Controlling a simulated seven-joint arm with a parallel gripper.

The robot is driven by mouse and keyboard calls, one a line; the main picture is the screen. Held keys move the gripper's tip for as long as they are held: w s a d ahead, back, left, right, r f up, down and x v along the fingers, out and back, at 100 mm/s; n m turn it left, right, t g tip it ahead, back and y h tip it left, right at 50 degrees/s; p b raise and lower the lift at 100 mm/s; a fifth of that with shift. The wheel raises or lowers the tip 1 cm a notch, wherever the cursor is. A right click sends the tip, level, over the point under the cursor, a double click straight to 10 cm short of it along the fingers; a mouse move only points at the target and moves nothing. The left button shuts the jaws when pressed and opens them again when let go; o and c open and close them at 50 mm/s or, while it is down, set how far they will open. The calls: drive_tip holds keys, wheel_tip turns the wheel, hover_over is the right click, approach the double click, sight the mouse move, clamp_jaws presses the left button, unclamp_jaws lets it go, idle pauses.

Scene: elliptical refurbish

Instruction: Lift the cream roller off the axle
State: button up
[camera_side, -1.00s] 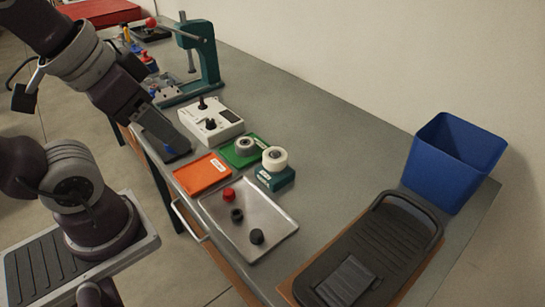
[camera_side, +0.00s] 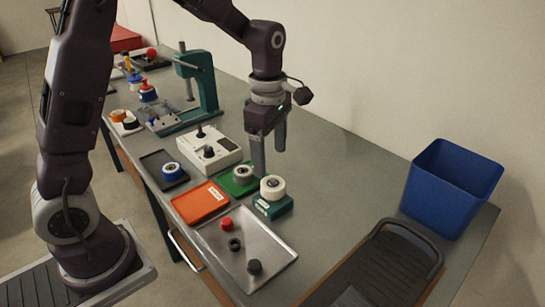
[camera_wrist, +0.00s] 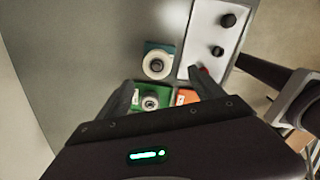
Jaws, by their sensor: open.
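The cream roller (camera_side: 273,184) sits on a teal block (camera_side: 274,207) on the bench, beside the green tray. In the wrist view the cream roller (camera_wrist: 157,66) shows from above with a dark centre. The axle cannot be made out apart from that centre. My gripper (camera_side: 270,160) is open and empty, fingers pointing down, above and just behind the cream roller. In the wrist view my gripper (camera_wrist: 165,80) has its fingers spread on both sides of the area in front of the roller. No finger visibly touches the roller.
A green tray (camera_side: 226,185) with a grey roller (camera_side: 243,173) is close to the left. An orange tray (camera_side: 199,203), a white control box (camera_side: 218,155) and a teal press (camera_side: 207,88) stand nearby. A metal tray (camera_side: 270,238) holds small knobs. A blue bin (camera_side: 450,188) is at right.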

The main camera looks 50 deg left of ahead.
sight(273, 179)
drive_tip(key=shift+n, duration=0.6)
drive_tip(key=f, duration=0.8)
drive_tip(key=shift+w+f, duration=0.35)
drive_tip(key=shift+w, duration=0.05)
drive_tip(key=shift+c, duration=0.3)
drive_tip(key=c, duration=1.4)
drive_tip(key=o, duration=0.6)
drive_tip(key=c, duration=0.6)
drive_tip(key=shift+r, duration=2.65)
